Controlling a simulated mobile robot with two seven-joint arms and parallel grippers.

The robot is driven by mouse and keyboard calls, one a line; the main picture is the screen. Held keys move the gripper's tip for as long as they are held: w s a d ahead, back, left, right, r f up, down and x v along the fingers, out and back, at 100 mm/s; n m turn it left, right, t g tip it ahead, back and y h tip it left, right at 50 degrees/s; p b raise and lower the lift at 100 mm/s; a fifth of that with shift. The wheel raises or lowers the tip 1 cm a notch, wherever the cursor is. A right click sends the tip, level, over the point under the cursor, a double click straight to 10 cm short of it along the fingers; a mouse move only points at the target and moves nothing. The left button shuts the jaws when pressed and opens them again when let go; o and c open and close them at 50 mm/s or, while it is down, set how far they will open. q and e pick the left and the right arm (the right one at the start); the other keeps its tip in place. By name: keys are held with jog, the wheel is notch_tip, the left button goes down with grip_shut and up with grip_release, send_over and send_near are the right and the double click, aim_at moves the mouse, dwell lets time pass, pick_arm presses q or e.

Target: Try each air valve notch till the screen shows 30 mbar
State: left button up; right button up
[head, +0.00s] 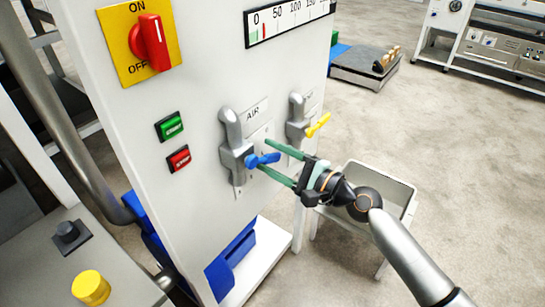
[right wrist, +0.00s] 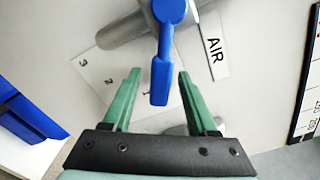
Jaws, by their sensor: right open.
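The air valve (head: 234,150) is a grey body on the white panel with a blue lever (head: 262,160). In the right wrist view the lever (right wrist: 161,70) points down near a partly covered mark, probably 1. The notch plate (right wrist: 108,72) also shows 3 and 2. My right gripper (head: 264,154) is open, its green fingers either side of the lever; a gap shows on both sides. The screen (head: 290,20) is a white scale with 0, 50, 100 and 150, its right end cut off. Green and red marks stand near 0; I cannot read an exact value. My left gripper is out of view.
A second valve with a yellow lever (head: 318,125) is close to the right of the air valve. A red rotary switch (head: 149,43) and green (head: 170,126) and red (head: 179,159) buttons are on the panel. A grey bin (head: 366,185) stands below my right arm.

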pick_arm(q)
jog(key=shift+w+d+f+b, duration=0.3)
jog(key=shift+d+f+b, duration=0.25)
jog(key=shift+b, duration=0.45)
pick_arm(e)
jog(key=v, duration=1.2)
jog(key=shift+s+d, duration=0.15)
jog(key=shift+d, duration=0.1)
jog(key=s+d+f+n+h+p, duration=0.1)
jog(key=s+f+n+h+p, duration=0.15)
jog(key=f, duration=0.55)
jog(key=s+d+f+n+h+p, duration=0.1)
jog(key=s+f+n+h+p, duration=0.2)
jog(key=f, duration=0.4)
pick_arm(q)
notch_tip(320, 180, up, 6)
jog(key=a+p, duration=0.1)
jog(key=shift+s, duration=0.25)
pick_arm(e)
jog(key=s+d+f+n+h, duration=0.2)
jog(key=s+f+n+h, duration=0.1)
jog(key=s+f+n, duration=0.2)
jog(key=s+d+f+n+g+h, duration=0.1)
jog(key=s+d+f+n+h, duration=0.2)
jog(key=s+f+n, duration=0.2)
jog(key=s+f, duration=0.1)
jog(key=s, duration=0.2)
jog(key=shift+s+h, duration=0.3)
jog(key=shift+h, duration=0.05)
